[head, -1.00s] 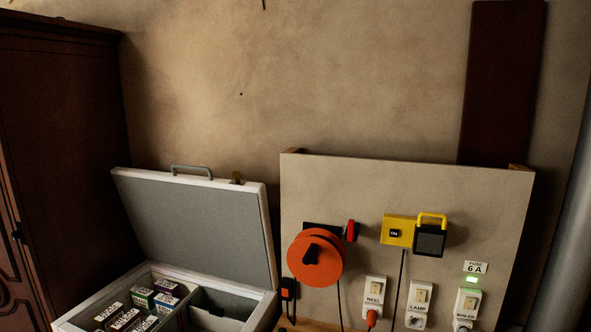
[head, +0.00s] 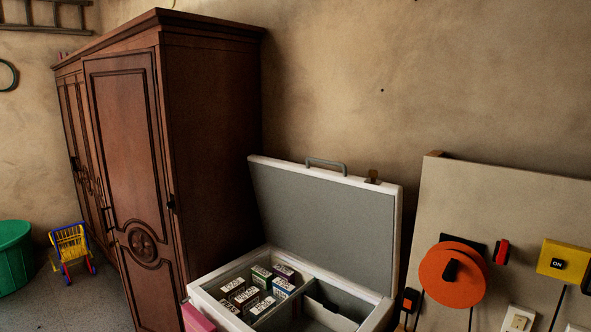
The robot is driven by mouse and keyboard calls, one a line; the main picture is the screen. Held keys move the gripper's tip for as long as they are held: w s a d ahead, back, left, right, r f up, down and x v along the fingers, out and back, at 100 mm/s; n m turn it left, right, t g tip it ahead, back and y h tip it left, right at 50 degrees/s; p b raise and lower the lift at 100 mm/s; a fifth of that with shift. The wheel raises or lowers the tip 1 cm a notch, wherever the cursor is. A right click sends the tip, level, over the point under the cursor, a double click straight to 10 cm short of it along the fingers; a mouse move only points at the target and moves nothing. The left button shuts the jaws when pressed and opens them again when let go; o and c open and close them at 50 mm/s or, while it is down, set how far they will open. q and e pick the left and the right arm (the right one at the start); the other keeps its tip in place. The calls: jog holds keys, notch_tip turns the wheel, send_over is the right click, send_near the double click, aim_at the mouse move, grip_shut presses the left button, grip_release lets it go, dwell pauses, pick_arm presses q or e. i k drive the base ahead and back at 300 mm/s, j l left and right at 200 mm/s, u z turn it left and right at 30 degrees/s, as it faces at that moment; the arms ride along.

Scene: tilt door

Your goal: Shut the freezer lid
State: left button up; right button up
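The chest freezer (head: 378,322) stands at the lower middle of the head view, partly cut off by the bottom edge. Its lid (head: 325,222) is open and leans back, tilted up near the wall. The lid has a white rim, a grey inner face, a grey handle (head: 326,163) on its upper edge and a small brown latch piece (head: 372,176) beside it. Inside the freezer, several small boxes (head: 262,275) sit in the left compartment. The right compartment looks mostly empty. Neither of my grippers is in view.
A tall brown wardrobe (head: 213,150) stands left of the freezer. A board with an orange reel (head: 452,275) and switches is on the right. A green tub (head: 14,258) and a small yellow and blue cart (head: 72,245) are at far left, with bare floor (head: 100,305) nearby.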

aim_at(349, 227)
jog(key=i+j+u, duration=0.2)
jog(key=i, duration=1.1)
jog(key=i+l+u, duration=0.2)
jog(key=i, duration=1.1)
